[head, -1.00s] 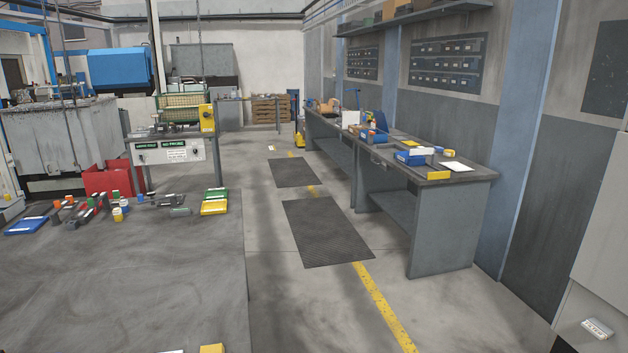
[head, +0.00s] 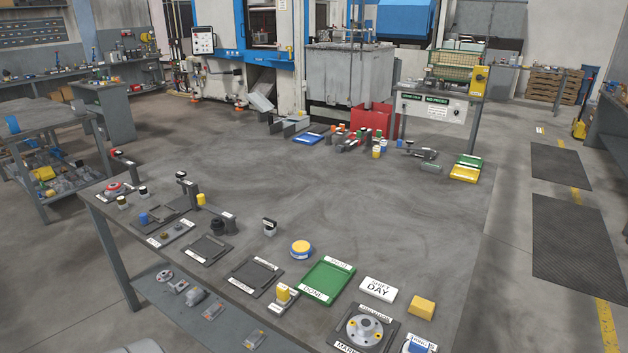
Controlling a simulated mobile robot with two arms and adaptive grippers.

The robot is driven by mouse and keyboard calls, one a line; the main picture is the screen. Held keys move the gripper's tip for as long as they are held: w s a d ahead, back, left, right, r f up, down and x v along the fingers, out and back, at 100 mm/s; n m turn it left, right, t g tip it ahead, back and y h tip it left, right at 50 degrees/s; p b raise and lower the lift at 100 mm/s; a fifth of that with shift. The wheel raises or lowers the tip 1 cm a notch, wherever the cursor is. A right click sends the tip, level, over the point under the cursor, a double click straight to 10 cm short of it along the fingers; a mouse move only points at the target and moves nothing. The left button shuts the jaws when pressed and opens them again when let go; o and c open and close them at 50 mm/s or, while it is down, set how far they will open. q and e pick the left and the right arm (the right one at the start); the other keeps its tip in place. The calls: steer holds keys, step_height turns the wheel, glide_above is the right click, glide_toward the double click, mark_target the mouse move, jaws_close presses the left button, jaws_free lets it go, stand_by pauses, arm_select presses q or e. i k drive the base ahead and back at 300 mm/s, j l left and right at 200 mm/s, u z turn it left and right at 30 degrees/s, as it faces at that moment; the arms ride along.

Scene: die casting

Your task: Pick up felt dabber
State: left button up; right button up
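No item is readable as the felt dabber, so I cannot tell which one it is. On the near part of the grey table, a small yellow-topped piece (head: 283,293) stands on a white labelled base. A round yellow and blue tin (head: 301,250) lies beyond it. A small dark upright piece with a pale label (head: 269,226) stands farther left. A blue-topped piece (head: 420,346) is cut off by the bottom edge. Neither of my grippers is in view.
A green tray (head: 344,272), a white "DAY" block (head: 378,289) and a yellow block (head: 422,307) lie near the front. A metal flange (head: 364,329) sits on a dark labelled plate. The table's middle is clear. Colored items crowd its far edge.

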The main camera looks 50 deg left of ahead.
mark_target(284, 297)
steer(key=u, duration=1.65)
